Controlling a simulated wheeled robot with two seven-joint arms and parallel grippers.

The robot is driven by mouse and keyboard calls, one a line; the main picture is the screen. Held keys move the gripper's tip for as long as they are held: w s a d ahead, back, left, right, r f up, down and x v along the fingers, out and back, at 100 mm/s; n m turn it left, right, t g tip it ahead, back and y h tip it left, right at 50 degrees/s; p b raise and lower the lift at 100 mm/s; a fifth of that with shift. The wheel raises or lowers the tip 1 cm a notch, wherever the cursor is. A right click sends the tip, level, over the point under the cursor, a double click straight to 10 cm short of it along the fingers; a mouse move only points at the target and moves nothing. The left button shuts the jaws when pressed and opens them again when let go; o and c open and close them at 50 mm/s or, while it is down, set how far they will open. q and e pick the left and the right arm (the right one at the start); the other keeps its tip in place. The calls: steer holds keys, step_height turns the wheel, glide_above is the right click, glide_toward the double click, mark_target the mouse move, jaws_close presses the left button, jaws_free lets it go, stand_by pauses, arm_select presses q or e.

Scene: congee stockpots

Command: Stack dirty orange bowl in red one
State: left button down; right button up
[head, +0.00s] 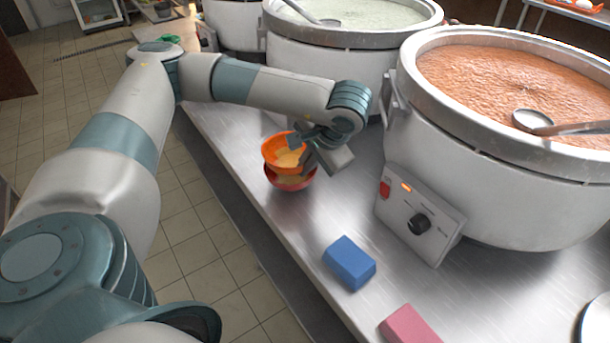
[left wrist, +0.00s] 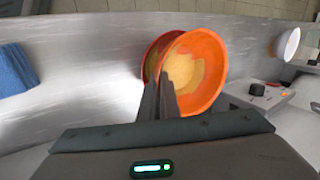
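The orange bowl (head: 283,154) has yellowish residue inside and is right over the red bowl (head: 290,181), slightly tilted. The red bowl stands on the steel counter near its left edge. My left gripper (head: 307,150) is at the right side of the orange bowl, its fingers closed on the rim. In the left wrist view the fingers (left wrist: 167,98) overlap the orange bowl (left wrist: 205,75), and the red bowl (left wrist: 153,55) shows behind it. I cannot tell whether the two bowls touch. My right gripper is out of view.
A blue sponge (head: 349,262) and a pink block (head: 409,325) lie on the counter in front. Large white stockpots (head: 480,175) line the right side and back, with ladles in their food. Bare counter (head: 235,140) lies left of the bowls.

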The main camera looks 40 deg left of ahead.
arm_select(q)
step_height(320, 180, down, 3)
steer(key=shift+p, duration=0.35)
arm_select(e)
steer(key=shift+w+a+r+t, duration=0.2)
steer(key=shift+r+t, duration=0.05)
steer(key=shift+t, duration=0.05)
arm_select(q)
steer(key=shift+f, duration=0.15)
steer(key=shift+s, duration=0.1)
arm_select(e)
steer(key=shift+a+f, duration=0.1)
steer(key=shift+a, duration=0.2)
arm_select(q)
steer(key=c, duration=2)
jaws_free()
steer(key=shift+f, duration=0.1)
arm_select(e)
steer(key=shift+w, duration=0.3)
arm_select(q)
steer(key=shift+d, duration=0.1)
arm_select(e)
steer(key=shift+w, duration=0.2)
arm_select(q)
steer(key=shift+d, duration=0.1)
